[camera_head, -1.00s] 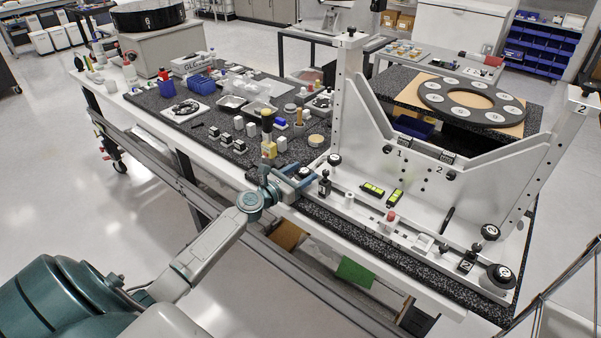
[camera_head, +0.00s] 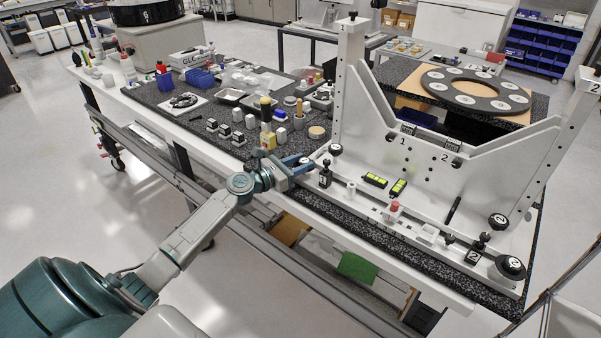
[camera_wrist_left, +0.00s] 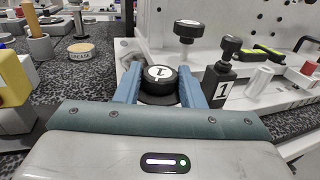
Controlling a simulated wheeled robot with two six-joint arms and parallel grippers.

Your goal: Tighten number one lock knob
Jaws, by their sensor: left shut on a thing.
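The number one lock knob (camera_wrist_left: 160,77), a round black knob with a white "1" label, sits at the near left corner of the grey mirror fixture (camera_head: 400,217). My left gripper (camera_wrist_left: 158,70) is shut on the knob, with one blue finger on each side of it. In the head view my left gripper (camera_head: 299,168) reaches this corner from the left and largely hides the knob. A black block marked "1" (camera_wrist_left: 222,84) with its own black knob stands just right of the fingers. My right gripper is not in view.
Another black knob (camera_wrist_left: 189,30) stands behind the gripped one. Floor left of the bench is clear.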

